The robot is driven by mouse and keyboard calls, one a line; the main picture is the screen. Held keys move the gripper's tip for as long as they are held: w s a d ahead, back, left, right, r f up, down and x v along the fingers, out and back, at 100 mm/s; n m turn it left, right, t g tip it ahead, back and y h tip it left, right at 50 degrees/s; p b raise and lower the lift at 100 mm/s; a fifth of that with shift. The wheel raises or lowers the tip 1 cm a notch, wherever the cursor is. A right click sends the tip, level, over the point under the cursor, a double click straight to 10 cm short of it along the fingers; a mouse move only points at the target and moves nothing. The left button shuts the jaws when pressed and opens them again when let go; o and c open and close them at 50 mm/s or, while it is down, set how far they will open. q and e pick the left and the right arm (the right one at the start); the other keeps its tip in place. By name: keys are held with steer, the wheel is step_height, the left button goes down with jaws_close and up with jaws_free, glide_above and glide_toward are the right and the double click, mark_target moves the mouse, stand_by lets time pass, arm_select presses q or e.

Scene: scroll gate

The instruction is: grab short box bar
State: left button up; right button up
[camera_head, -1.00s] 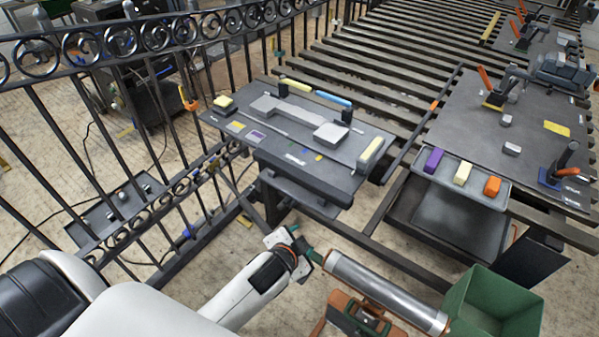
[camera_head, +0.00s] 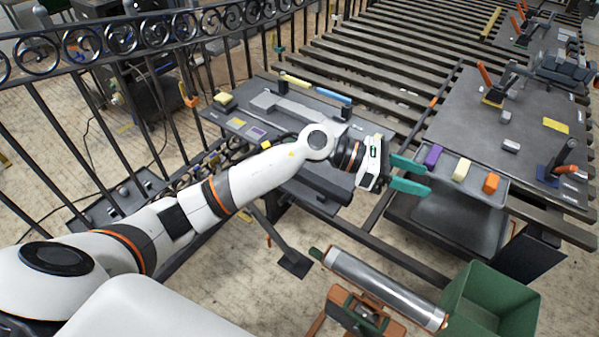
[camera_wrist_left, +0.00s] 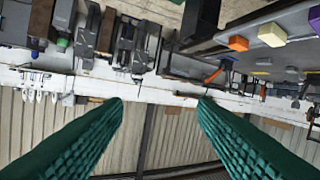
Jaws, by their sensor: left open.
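My left gripper (camera_head: 427,179) reaches in from the left with its green fingers apart and empty. Its fingertips are close to the left end of a grey tray (camera_head: 488,194), beside a purple block (camera_head: 432,156). A yellow block (camera_head: 461,170) and an orange block (camera_head: 490,183) stand to the right of the purple one. The left wrist view shows the orange (camera_wrist_left: 238,43), yellow (camera_wrist_left: 272,35) and purple (camera_wrist_left: 315,18) blocks at upper right, outside the fingers. A yellow bar (camera_head: 295,81) and a blue bar (camera_head: 333,96) lie on the left table. I cannot tell which piece is the short box bar.
The left table (camera_head: 262,112) is partly hidden by my arm. A black iron fence (camera_head: 130,45) runs along the left. A metal roller (camera_head: 385,288) and an open green bin (camera_head: 490,305) stand at lower right. Hand tools stand on the right table (camera_head: 480,110).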

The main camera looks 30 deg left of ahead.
arm_select(q)
steer(key=w+a+f+m+g+y, duration=0.1)
steer(key=a+m+y, duration=0.1)
steer(key=a+y, duration=0.5)
steer(key=w+a+f+m+g+y, duration=0.1)
steer(key=w+a+m+y, duration=0.15)
steer(key=a, duration=0.75)
steer(key=w+a+f+m+g+y, duration=0.1)
steer(key=a+m+y, duration=0.1)
steer(key=a+y, duration=0.55)
steer(key=shift+h, duration=0.8)
steer(key=f+p, duration=0.1)
steer(key=f, duration=0.1)
steer(key=a+f+p, duration=0.1)
steer(key=f, duration=0.2)
steer(key=shift+s+a+f, duration=0.15)
steer(key=shift+a+f, duration=0.05)
steer(key=shift+f, duration=0.05)
steer(key=f+p, duration=0.1)
steer(key=f, duration=0.1)
steer(key=s+f+p, duration=0.1)
steer(key=f+p, duration=0.1)
steer(key=shift+d+f, duration=0.15)
steer(key=shift+f, duration=0.2)
steer(key=shift+w+f, duration=0.15)
steer(key=shift+f, duration=0.25)
steer(key=shift+c, duration=0.4)
steer(key=shift+r, duration=0.1)
jaws_close()
